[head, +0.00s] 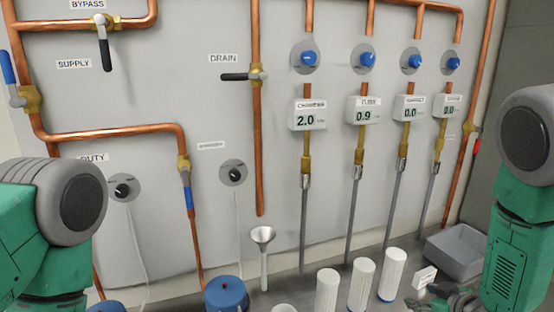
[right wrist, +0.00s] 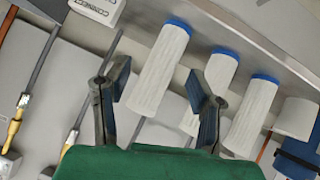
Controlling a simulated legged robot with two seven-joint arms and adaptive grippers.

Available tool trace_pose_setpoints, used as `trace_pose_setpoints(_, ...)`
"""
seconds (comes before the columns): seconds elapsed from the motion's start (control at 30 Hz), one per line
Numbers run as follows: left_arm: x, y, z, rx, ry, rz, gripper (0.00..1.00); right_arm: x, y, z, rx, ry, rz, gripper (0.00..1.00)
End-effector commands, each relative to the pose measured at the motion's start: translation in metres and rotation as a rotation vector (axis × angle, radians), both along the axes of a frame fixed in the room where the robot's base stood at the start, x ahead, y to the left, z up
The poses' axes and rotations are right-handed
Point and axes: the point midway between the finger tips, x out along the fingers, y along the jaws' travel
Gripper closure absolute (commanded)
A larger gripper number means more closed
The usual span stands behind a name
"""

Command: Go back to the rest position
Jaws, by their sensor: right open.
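My right gripper (head: 440,299) is at the bottom right of the head view, just right of the white cylinders and low by the counter. In the right wrist view its two fingers (right wrist: 160,88) are spread apart with nothing gripped. A white ribbed cylinder with a blue end (right wrist: 160,70) shows beyond the fingers, partly between them; I see no contact. My left arm comes in at the left of the head view, but its gripper is outside the frame.
White cylinders (head: 361,284) stand on the counter beside a small white labelled box (head: 424,278). A grey bin (head: 455,252) is behind my right gripper. A blue canister (head: 226,294) and a funnel (head: 263,240) are left. The wall carries copper pipes, valves and gauges.

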Motion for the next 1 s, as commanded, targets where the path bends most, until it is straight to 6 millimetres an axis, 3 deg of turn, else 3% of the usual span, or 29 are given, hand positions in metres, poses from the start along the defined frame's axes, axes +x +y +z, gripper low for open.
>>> trace_pose_setpoints(0.03, 0.000, 0.000, 0.000, 0.000, 0.000, 0.000, 0.45, -0.032, 0.004, -0.029, 0.026, 0.094, -0.047, 0.51)
trace_pose_setpoints(0.1, 0.000, 0.000, 0.000, 0.000, 0.000, 0.000, 0.45, -0.075, 0.008, -0.061, 0.052, 0.215, -0.115, 0.51)
trace_pose_setpoints(0.2, 0.000, 0.000, 0.000, 0.000, 0.000, 0.000, 0.45, -0.141, 0.016, -0.098, 0.083, 0.387, -0.207, 0.51)
trace_pose_setpoints(0.3, 0.000, 0.000, 0.000, 0.000, 0.000, 0.000, 0.45, -0.204, 0.025, -0.122, 0.102, 0.545, -0.287, 0.51)
trace_pose_setpoints(0.47, 0.000, 0.000, 0.000, 0.000, 0.000, 0.000, 0.45, -0.291, 0.038, -0.138, 0.114, 0.758, -0.392, 0.51)
trace_pose_setpoints(0.63, 0.000, 0.000, 0.000, 0.000, 0.000, 0.000, 0.45, -0.372, 0.051, -0.138, 0.112, 0.955, -0.482, 0.51)
trace_pose_setpoints(0.67, 0.000, 0.000, -0.005, 0.000, 0.000, 0.000, 0.45, -0.378, 0.052, -0.142, 0.110, 0.970, -0.490, 0.51)
trace_pose_setpoints(0.7, 0.001, 0.000, -0.019, 0.000, -0.002, 0.000, 0.45, -0.370, 0.052, -0.157, 0.107, 0.951, -0.479, 0.51)
trace_pose_setpoints(1.0, 0.000, 0.000, -0.090, 0.000, 0.000, 0.000, 0.45, -0.355, 0.058, -0.225, 0.082, 0.916, -0.430, 0.51)
